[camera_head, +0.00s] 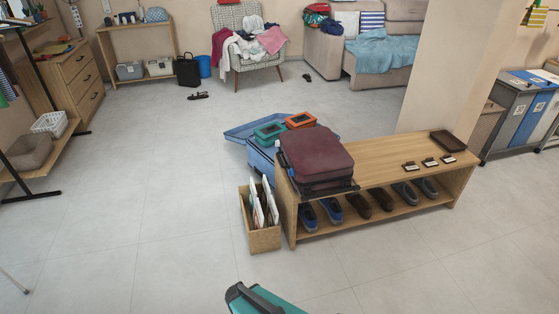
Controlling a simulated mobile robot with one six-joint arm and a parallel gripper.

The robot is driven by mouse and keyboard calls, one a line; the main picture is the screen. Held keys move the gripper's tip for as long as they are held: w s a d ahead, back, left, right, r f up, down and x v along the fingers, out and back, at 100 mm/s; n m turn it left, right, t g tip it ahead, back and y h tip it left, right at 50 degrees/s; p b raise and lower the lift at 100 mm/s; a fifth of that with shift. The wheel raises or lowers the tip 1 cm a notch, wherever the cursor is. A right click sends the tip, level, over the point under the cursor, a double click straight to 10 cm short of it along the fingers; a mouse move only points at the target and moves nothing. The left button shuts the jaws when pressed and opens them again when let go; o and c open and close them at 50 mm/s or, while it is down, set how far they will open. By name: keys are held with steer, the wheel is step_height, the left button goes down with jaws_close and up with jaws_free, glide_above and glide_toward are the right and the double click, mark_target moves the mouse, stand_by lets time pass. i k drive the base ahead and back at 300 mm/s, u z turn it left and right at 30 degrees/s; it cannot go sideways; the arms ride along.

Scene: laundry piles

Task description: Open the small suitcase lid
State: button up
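A small maroon suitcase (316,158) lies flat on the left end of a wooden shoe bench (390,163). Its lid looks closed, and a dark edge runs along its front. Behind and left of it, a larger blue suitcase (261,161) stands with its blue lid (240,132) open toward the back. A teal case (270,130) and an orange case (300,119) sit on or in the blue suitcase. The maroon suitcase hides part of it.
A wooden box (263,237) with upright papers stands against the bench's left end. Several shoes fill the lower shelf, and a dark tray (448,141) sits on top.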

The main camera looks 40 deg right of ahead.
mark_target(316, 155)
steer(key=i, duration=0.95)
